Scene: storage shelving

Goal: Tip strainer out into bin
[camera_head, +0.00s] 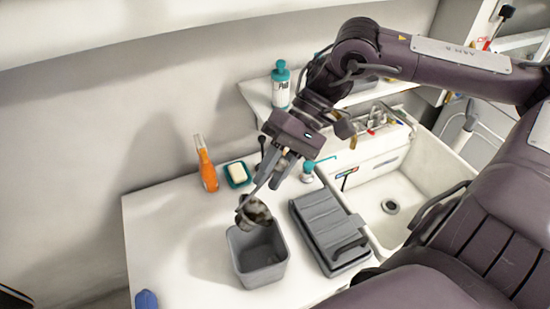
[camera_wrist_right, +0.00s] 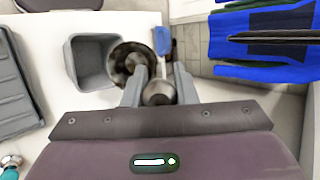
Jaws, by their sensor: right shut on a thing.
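My right gripper (camera_head: 272,172) is shut on the strainer (camera_head: 254,213), a small dark metallic bowl with a handle. The gripper fingers also show in the right wrist view (camera_wrist_right: 160,95), with the strainer (camera_wrist_right: 131,62) just beyond them. The strainer hangs over the back rim of the grey bin (camera_head: 257,257) and looks tilted. I cannot tell what is in it. The bin stands open on the white counter, and it also shows in the right wrist view (camera_wrist_right: 86,60), left of the strainer. The bin's inside is partly hidden by the strainer. My left gripper does not show.
A grey lidded box (camera_head: 325,230) stands right of the bin, beside the white sink (camera_head: 385,185). An orange bottle (camera_head: 206,165) and a soap dish (camera_head: 238,175) stand at the back. A blue item (camera_head: 146,299) lies front left. The counter left of the bin is clear.

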